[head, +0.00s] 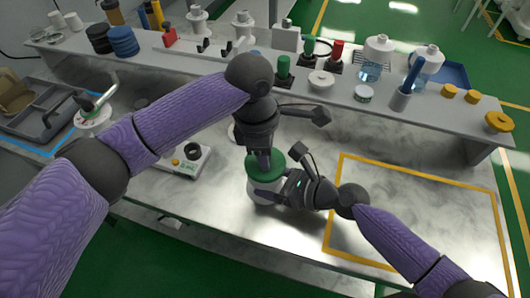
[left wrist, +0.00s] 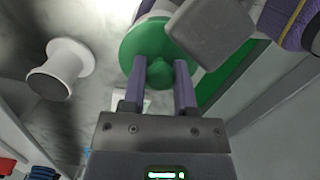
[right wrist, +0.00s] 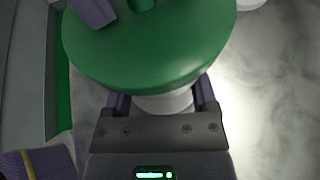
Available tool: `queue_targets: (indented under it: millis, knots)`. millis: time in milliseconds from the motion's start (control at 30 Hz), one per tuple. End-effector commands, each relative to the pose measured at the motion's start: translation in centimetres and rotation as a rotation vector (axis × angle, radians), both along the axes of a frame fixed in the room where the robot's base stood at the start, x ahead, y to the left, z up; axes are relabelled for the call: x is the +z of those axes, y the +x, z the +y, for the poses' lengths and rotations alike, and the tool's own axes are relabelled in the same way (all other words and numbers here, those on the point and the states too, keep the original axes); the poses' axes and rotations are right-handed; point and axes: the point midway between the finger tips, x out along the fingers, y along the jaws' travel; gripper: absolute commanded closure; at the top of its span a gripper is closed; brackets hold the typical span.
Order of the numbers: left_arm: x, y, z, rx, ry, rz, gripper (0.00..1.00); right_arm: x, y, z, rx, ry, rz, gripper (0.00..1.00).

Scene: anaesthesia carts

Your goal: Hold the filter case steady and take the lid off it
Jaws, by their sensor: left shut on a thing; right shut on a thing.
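The filter case is a white round body (head: 262,191) with a wide green lid (head: 252,167), upright on the bench near its front edge. My left gripper (head: 264,160) comes down from above and is shut on the lid's green knob, which shows between its fingers in the left wrist view (left wrist: 160,75). My right gripper (head: 284,190) reaches in from the right, shut on the white body below the lid. In the right wrist view the lid (right wrist: 150,50) hides most of the body (right wrist: 165,103). I cannot tell whether a gap separates lid and body.
A grey device with a yellow button (head: 186,160) stands to the left. A yellow-taped rectangle (head: 410,171) marks clear bench to the right. A raised shelf (head: 330,90) behind holds bottles and fittings. A white spool-shaped part (left wrist: 60,70) shows in the left wrist view.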

Motion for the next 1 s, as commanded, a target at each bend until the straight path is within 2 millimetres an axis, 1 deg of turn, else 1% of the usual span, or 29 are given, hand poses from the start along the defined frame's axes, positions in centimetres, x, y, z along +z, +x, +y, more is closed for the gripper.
queue_targets:
  millis: [300,600,667,833,900,1000]
  knots:
    - [1.1,0.0,0.0,0.000,0.000,-0.001,1.00,0.0,0.0,0.0,0.000,0.000,0.000,1.00]
    - [1.3,0.0,0.0,0.000,0.000,-0.001,1.00,0.0,0.0,0.0,0.000,0.000,0.000,1.00]
    - [1.9,0.0,0.0,0.000,-0.001,-0.003,1.00,0.0,0.0,0.0,0.000,0.000,0.000,1.00]
    - [4.6,0.0,-0.1,-0.002,-0.001,-0.002,1.00,0.0,0.0,0.0,0.000,0.000,0.000,1.00]
    - [5.2,0.0,0.0,-0.001,-0.001,-0.001,1.00,0.0,0.0,0.0,0.000,0.000,0.000,1.00]
    - [5.3,0.0,0.0,0.000,0.001,0.000,1.00,0.0,0.0,0.0,0.000,0.000,0.000,1.00]
